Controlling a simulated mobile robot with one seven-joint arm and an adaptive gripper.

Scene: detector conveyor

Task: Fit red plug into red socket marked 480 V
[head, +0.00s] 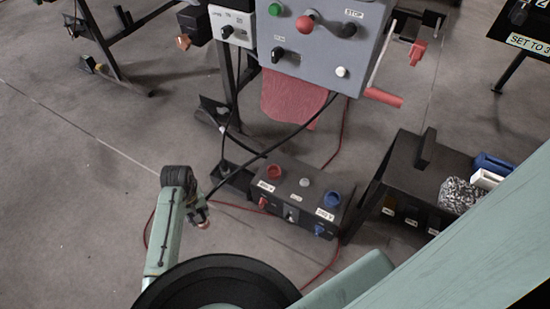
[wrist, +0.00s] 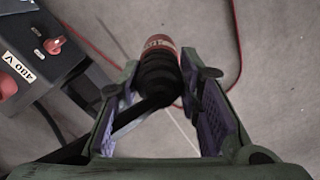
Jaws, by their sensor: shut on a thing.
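The red plug (wrist: 158,45) has a ribbed black body and a red front end. My gripper (wrist: 160,95) is shut on its black body, and the red end sticks out past the fingers. In the head view my gripper (head: 196,208) is above the floor, left of the black socket box (head: 300,187), with the small reddish plug end (head: 203,223) beneath. The red socket (head: 274,172) is on the left of the box top. A 480 V label (wrist: 18,67) lies by it in the wrist view, beside a red switch (wrist: 54,45). The plug is apart from the box.
A blue socket (head: 333,199) is on the box's right. A black cable (head: 285,139) runs from the grey control panel (head: 318,40) toward my gripper. A thin red cable (head: 235,207) lies on the floor. A dark shelf unit (head: 405,185) stands right; floor at left is clear.

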